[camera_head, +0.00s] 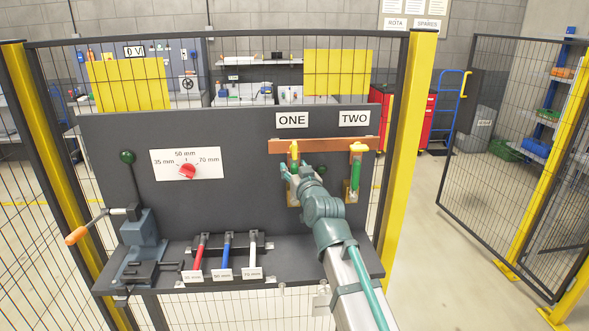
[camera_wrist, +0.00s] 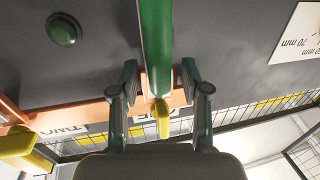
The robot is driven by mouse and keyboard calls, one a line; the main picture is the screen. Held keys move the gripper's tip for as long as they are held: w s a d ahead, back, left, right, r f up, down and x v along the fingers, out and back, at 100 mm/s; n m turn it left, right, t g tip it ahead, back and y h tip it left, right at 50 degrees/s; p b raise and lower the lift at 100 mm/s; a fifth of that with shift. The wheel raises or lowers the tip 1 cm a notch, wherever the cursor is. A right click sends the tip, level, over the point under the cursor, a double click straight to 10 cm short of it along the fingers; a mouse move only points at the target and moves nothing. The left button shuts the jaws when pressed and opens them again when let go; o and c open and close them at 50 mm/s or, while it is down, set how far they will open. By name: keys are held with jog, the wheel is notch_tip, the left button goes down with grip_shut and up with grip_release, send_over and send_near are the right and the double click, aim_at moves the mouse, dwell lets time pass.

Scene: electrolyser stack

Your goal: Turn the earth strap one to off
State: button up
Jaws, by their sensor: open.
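The earth strap one is a green handle with a yellow end (camera_head: 294,150) at the copper bar (camera_head: 322,146), below the ONE sign (camera_head: 291,120). My gripper (camera_head: 290,172) is in front of it and hides most of the handle in the head view. In the wrist view the green handle (camera_wrist: 155,35) runs between the two open fingers of my gripper (camera_wrist: 158,78), with a gap on each side. Its yellow end (camera_wrist: 161,118) lies nearer the palm in the picture. Strap two (camera_head: 355,176) hangs upright at the right, its yellow end at the bar.
A round green knob (camera_wrist: 62,29) sits on the dark panel between the straps. Left are a red dial (camera_head: 187,171), a vise-like device with an orange handle (camera_head: 76,235), and red, blue and white-handled tools (camera_head: 227,247) on the shelf. A yellow post (camera_head: 412,140) stands right.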

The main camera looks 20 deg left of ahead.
grip_shut()
